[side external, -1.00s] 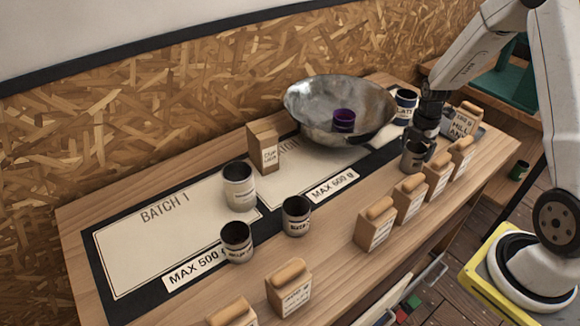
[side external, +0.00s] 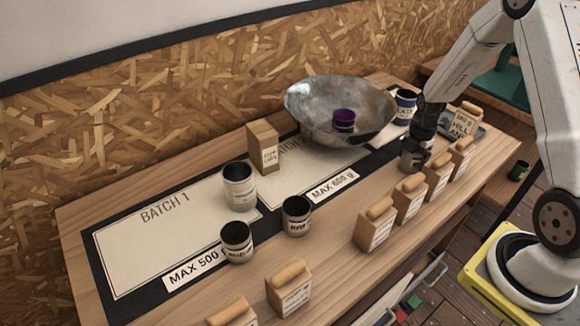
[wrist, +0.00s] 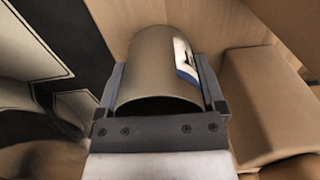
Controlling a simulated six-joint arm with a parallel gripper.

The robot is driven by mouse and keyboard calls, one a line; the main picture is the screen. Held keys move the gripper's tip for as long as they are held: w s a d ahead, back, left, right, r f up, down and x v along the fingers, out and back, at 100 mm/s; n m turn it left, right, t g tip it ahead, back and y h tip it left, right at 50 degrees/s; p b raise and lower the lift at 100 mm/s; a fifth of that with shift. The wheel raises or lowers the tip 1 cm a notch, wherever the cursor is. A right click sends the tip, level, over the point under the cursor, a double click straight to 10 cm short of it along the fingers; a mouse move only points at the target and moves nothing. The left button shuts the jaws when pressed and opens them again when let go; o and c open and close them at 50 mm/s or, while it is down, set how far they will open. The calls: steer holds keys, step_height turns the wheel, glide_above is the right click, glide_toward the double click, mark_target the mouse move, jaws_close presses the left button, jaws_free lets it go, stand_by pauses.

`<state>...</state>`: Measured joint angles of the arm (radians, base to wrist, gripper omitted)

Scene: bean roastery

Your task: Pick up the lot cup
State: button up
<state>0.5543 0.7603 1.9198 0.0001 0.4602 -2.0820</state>
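A grey-brown metal cup (side external: 411,160) stands at the right part of the bench. Its white and blue label is partly visible in the wrist view, where the cup (wrist: 155,70) fills the space between my fingers. My gripper (side external: 416,150) reaches down over this cup from above, and in the wrist view my gripper (wrist: 160,100) has one finger on each side of it. I cannot tell whether the fingers press on its wall or stand just clear. Other labelled cups are a pale one (side external: 239,190) and two dark ones (side external: 237,245) (side external: 297,218); the labels are hard to read.
A large metal bowl (side external: 310,115) holding a purple cup (side external: 343,120) stands behind left. A blue-labelled cup (side external: 405,105) is behind my gripper. Wooden-topped blocks (side external: 411,205) line the front edge close by. A cardboard box (side external: 263,150) stands near the bowl.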

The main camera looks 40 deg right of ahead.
steer(key=c, duration=0.8)
steer(key=shift+o, duration=0.2)
steer(key=shift+r, duration=0.1)
step_height(320, 180, up, 10)
stand_by(0.5)
